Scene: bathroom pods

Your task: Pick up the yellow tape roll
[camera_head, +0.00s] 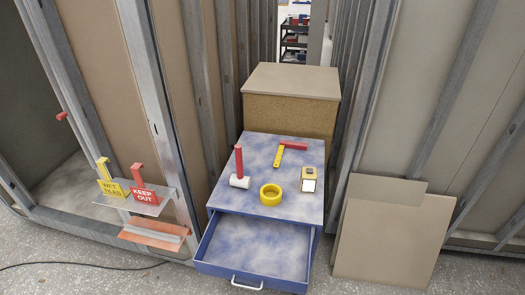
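The yellow tape roll (271,194) lies flat on the blue, mottled top of a cabinet (258,160), near its front edge and above the open drawer. Nothing covers it and nothing touches it. A mallet with a red handle and white head (239,176) is to its left. A yellow and red tool (281,155) lies behind it. A yellow device with a white face (309,180) is to its right. Neither of my grippers shows in the head view.
The cabinet's empty drawer (257,247) is pulled out at the front. A shelf (150,203) with "wet tiles" and "keep out" signs juts out at left. Boards (391,234) lean at right. A brown box (290,90) stands behind. A black cable (80,264) crosses the floor.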

